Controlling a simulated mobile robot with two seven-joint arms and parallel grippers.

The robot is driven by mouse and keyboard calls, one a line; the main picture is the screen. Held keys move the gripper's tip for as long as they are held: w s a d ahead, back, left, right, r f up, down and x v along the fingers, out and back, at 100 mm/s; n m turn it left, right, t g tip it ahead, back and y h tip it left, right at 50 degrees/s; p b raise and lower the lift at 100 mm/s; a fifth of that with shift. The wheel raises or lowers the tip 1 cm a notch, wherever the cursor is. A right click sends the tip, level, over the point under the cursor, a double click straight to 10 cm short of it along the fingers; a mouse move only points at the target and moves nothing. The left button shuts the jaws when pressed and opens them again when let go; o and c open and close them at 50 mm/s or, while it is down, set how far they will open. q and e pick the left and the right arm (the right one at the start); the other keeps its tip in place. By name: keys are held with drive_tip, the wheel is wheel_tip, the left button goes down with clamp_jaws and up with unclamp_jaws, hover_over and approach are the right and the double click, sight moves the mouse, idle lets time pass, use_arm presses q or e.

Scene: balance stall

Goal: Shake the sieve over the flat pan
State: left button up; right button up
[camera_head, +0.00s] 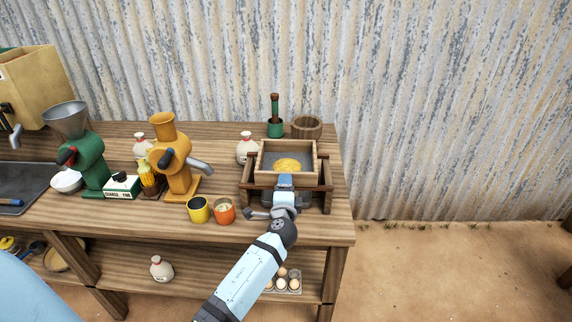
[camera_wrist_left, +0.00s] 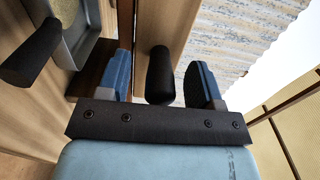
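The sieve (camera_head: 265,158) is a square wooden frame with grey mesh and yellow meal (camera_head: 287,165) on it. It sits on a dark wooden stand (camera_head: 328,186) at the bench's right end. My left gripper (camera_head: 285,182) is at the stand's front. In the left wrist view its fingers (camera_wrist_left: 157,80) are apart, on either side of a dark round handle (camera_wrist_left: 159,72), with gaps visible on both sides. A second dark handle (camera_wrist_left: 30,60) and a grey metal tray edge (camera_wrist_left: 76,48), possibly the flat pan, show at left. My right gripper is out of view.
A yellow cup (camera_head: 198,211) and an orange cup (camera_head: 224,212) stand left of the stand. An orange mill (camera_head: 172,160) and a green mill (camera_head: 88,160) are farther left.

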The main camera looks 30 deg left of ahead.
use_arm(q)
drive_tip(key=shift+s, duration=0.1)
drive_tip(key=v, duration=0.8)
idle(0.7)
drive_tip(key=s+d+f+n+g+h+p, duration=0.1)
drive_tip(key=s+d+f+n+h+p, duration=0.1)
drive_tip(key=s, duration=0.6)
drive_tip(key=s+d+f+n+g+h+p, duration=0.1)
drive_tip(key=s+d+n+h+p, duration=0.3)
drive_tip(key=s+d, duration=0.4)
drive_tip(key=s+d+f+n+g+h+p, duration=0.2)
drive_tip(key=s+d+f+h+p, duration=0.1)
drive_tip(key=s, duration=0.5)
drive_tip(key=d+h+p, duration=0.1)
drive_tip(key=d+h, duration=0.1)
drive_tip(key=h, duration=0.1)
drive_tip(key=shift+s+f+n+h, duration=0.15)
drive_tip(key=shift+f+n+h, duration=0.2)
drive_tip(key=shift+n+h, duration=0.05)
